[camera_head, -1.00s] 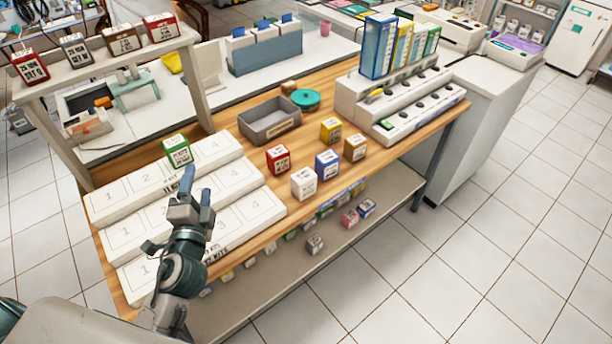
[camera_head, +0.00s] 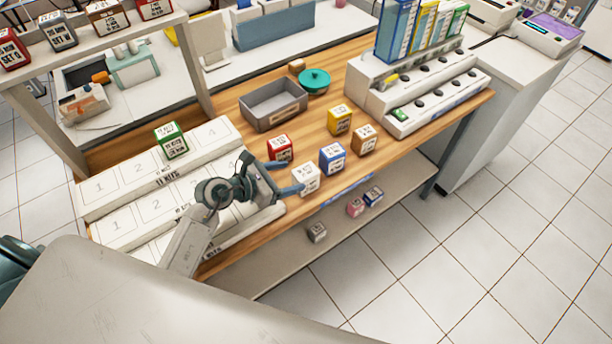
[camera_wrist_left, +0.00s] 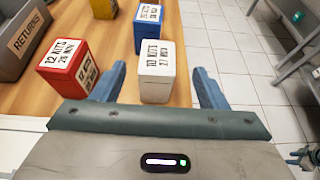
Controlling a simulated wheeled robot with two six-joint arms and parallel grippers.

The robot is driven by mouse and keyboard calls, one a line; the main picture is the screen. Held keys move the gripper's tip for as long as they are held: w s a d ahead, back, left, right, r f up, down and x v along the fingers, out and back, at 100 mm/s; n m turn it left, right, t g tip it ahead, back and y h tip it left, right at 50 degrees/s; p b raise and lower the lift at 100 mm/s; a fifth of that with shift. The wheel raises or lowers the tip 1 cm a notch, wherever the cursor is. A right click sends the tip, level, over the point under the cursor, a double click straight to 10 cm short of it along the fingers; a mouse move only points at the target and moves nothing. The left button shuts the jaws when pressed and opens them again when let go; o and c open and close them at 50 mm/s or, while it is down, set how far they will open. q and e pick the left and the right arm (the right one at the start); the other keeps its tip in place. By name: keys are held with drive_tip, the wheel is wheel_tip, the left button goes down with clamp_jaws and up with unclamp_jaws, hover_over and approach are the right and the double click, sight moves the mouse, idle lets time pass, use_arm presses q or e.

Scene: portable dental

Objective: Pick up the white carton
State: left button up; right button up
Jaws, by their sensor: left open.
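The white carton (camera_head: 306,178) stands upright on the wooden table, near its front edge, right of the numbered white racks. In the left wrist view the white carton (camera_wrist_left: 157,72) stands ahead of the palm, between the two blue fingers and apart from both. My left gripper (camera_head: 290,177) is open at the carton, with its fingers pointing right toward it; in the left wrist view the open fingers (camera_wrist_left: 158,85) lie left and right of it. My right gripper is not seen.
A red carton (camera_head: 280,148) stands close by on the left, a blue carton (camera_head: 332,158) just behind. Yellow (camera_head: 340,119) and brown (camera_head: 364,139) cartons stand farther back. A grey bin (camera_head: 273,104) is behind. A green carton (camera_head: 171,140) sits on the stepped rack (camera_head: 100,182).

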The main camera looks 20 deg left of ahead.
sight(301, 174)
use_arm(q)
drive_tip(key=shift+x, duration=1.15)
drive_tip(key=shift+w+d+f, duration=0.1)
drive_tip(key=shift+w, duration=0.1)
drive_tip(key=shift+w+d+p, duration=0.1)
drive_tip(key=shift+w+p, duration=0.1)
drive_tip(key=shift+p, duration=0.2)
drive_tip(key=p+x, duration=0.1)
drive_tip(key=x, duration=0.3)
drive_tip(key=shift+f+p, duration=0.2)
drive_tip(key=shift+p, duration=0.2)
drive_tip(key=shift+w+d+f, duration=0.1)
drive_tip(key=shift+w+f, duration=0.15)
drive_tip(key=shift+s, duration=0.1)
drive_tip(key=shift+c, duration=0.7)
drive_tip(key=c, duration=0.9)
